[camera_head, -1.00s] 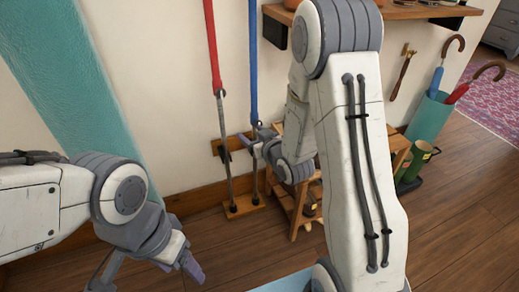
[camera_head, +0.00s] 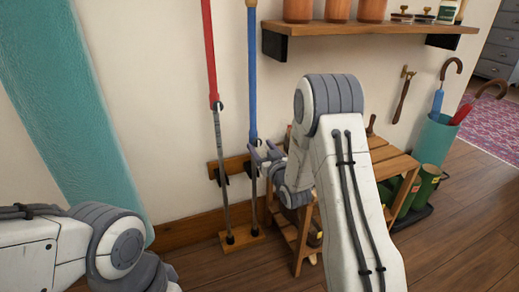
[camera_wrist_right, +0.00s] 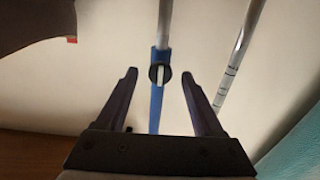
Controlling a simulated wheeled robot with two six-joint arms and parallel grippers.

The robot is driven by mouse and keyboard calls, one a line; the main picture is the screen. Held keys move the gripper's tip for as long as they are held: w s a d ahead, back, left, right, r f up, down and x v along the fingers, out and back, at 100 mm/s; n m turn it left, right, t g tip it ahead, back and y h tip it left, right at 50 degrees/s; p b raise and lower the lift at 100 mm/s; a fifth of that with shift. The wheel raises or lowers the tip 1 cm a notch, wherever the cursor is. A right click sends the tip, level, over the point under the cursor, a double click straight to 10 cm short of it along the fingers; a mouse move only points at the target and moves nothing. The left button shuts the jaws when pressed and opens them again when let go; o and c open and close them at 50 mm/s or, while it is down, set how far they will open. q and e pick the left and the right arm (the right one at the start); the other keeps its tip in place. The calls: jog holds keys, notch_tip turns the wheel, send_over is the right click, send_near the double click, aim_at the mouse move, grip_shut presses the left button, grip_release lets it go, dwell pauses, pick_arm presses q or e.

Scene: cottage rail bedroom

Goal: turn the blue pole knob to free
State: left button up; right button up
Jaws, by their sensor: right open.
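The blue pole (camera_head: 252,80) stands upright against the wall, blue above and metal below. Its knob (camera_wrist_right: 158,75), a dark disc with a pale raised bar roughly in line with the pole, shows clearly in the right wrist view. My right gripper (camera_head: 262,152) is at the pole near the lower end of the blue part. In the wrist view its fingers (camera_wrist_right: 160,78) are open, one on each side of the knob and apart from it. My left arm enters at lower left in the head view; its gripper is out of frame.
A red pole (camera_head: 211,55) stands just left of the blue one, sharing a wooden base (camera_head: 242,238) and wall bracket. A wooden shelf (camera_head: 375,29) with pots is above right. A slatted wooden stand (camera_head: 390,160) is right, partly behind my right arm.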

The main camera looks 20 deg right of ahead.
jog(key=shift+w+a, duration=0.1)
jog(key=shift+w, duration=0.6)
grip_shut()
